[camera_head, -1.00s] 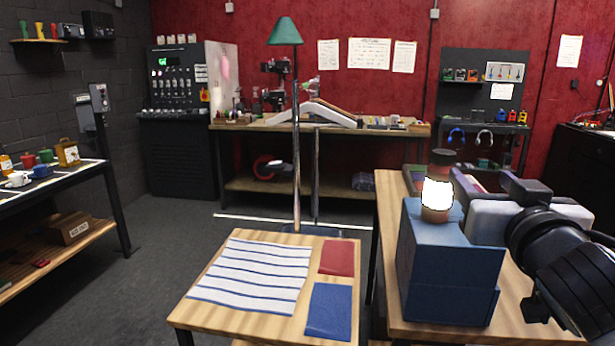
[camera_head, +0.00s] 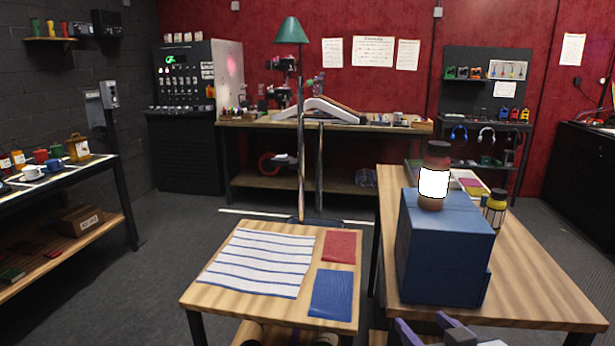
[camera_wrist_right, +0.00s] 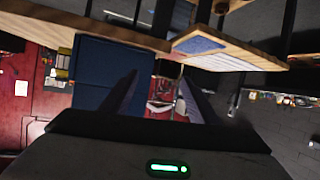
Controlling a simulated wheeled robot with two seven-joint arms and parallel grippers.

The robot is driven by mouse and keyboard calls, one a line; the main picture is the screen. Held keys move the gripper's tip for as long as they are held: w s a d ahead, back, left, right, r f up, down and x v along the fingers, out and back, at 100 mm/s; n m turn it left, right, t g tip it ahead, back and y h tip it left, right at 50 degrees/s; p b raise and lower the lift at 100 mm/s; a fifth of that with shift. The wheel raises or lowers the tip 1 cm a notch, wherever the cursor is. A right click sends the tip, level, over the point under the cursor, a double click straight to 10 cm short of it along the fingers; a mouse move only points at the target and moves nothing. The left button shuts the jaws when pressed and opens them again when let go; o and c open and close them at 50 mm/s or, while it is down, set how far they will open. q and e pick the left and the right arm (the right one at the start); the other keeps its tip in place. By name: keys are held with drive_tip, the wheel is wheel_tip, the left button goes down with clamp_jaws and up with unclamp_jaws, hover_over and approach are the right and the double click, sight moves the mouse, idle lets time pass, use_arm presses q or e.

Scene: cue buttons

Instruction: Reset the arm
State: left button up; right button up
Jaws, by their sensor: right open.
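My right gripper (camera_head: 428,326) shows at the bottom edge of the head view, low in front of the blue box (camera_head: 443,250). Its two fingers are apart, with nothing between them, as the right wrist view (camera_wrist_right: 158,80) also shows. The blue box stands on the wooden table at the right; it also shows in the wrist view (camera_wrist_right: 103,72), beyond the fingers.
A small wooden table (camera_head: 195,294) at centre holds a striped sheet (camera_head: 262,261), a red pad (camera_head: 339,247) and a blue pad (camera_head: 332,293). The right table's surface (camera_head: 545,290) beside the box is clear.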

drive_tip(key=s+a+f+g, duration=0.2)
drive_tip(key=s+f, duration=1)
drive_tip(key=f, duration=0.2)
drive_tip(key=s+a+f+g+y, duration=0.1)
drive_tip(key=s+a+f+g, duration=0.1)
drive_tip(key=s+f, duration=1)
wheel_tip(320, 180, down, 3)
drive_tip(key=shift+s+a+r+g, duration=0.15)
drive_tip(key=shift+s+r+g, duration=0.05)
drive_tip(key=shift+s+g, duration=0.2)
